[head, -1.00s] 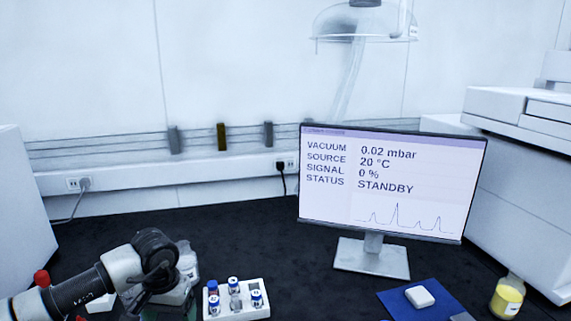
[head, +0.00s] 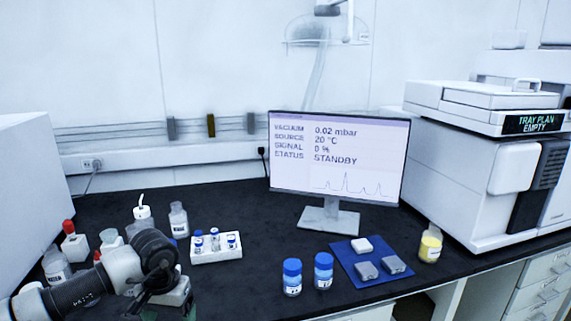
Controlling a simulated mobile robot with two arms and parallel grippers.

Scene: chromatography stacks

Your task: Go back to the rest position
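My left arm comes in from the lower left, and its wrist bends down over the bench. My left gripper (head: 148,298) points down near the bottom edge, partly hidden by the wrist. I cannot tell whether its fingers are apart or hold anything. My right gripper is not in view. A white rack (head: 217,249) with several small blue-capped vials stands just right of my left gripper, apart from it.
Several bottles, one a clear bottle (head: 179,221), stand around my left arm. The monitor (head: 340,157) reads STANDBY. Two blue-capped jars (head: 292,280), a blue mat (head: 348,256) with three small blocks and a yellow jar (head: 430,245) line the front. An instrument (head: 470,180) reads "TRAY PLAN EMPTY".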

